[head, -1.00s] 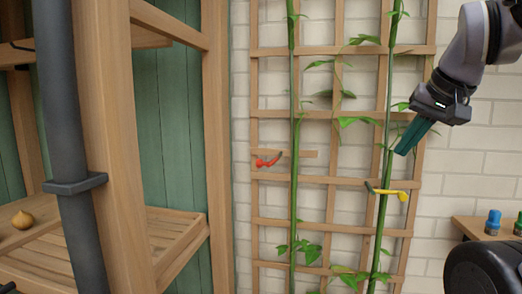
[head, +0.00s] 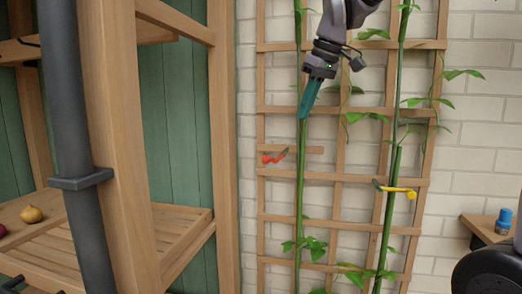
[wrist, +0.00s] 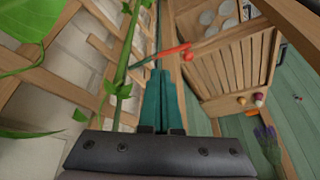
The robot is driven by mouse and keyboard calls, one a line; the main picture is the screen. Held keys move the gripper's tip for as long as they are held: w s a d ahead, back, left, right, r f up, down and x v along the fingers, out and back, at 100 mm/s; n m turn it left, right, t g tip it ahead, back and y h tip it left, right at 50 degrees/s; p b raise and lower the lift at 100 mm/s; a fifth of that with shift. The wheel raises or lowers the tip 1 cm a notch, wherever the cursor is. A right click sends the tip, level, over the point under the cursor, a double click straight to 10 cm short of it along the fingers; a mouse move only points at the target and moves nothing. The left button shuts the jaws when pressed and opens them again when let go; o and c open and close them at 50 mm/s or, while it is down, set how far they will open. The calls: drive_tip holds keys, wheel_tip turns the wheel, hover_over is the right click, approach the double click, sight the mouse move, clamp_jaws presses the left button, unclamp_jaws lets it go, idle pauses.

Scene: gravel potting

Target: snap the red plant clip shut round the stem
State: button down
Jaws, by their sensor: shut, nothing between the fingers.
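The red plant clip (head: 274,158) sits at the left stem (head: 300,185) on a short wooden slat of the trellis. In the wrist view the clip (wrist: 172,51) shows its red arm standing out to one side of the stem (wrist: 126,55), so it looks open. My gripper (head: 307,112) has teal fingers and is shut and empty. It points down in front of the left stem, above the clip and apart from it. In the wrist view my fingertips (wrist: 161,72) lie just short of the clip.
A yellow clip (head: 398,191) is at the right stem (head: 388,215). Leaves (head: 305,245) stick out from both stems. A wooden shelf unit (head: 225,130) stands to the left, with an onion (head: 31,215) on it. A blue-capped item (head: 503,222) stands on a ledge at right.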

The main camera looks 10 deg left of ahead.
drive_tip(key=a+f+n+g, duration=0.1)
drive_tip(key=a+n, duration=0.4)
drive_tip(key=a, duration=0.6)
drive_tip(key=shift+w+a+g, duration=0.3)
drive_tip(key=shift+w+g, duration=0.05)
drive_tip(key=shift+g, duration=0.05)
drive_tip(key=shift+f, duration=0.2)
wheel_tip(320, 180, down, 9)
drive_tip(key=shift+d+f, duration=0.15)
drive_tip(key=shift+d, duration=0.2)
drive_tip(key=shift+s, duration=0.1)
drive_tip(key=shift+n, duration=0.3)
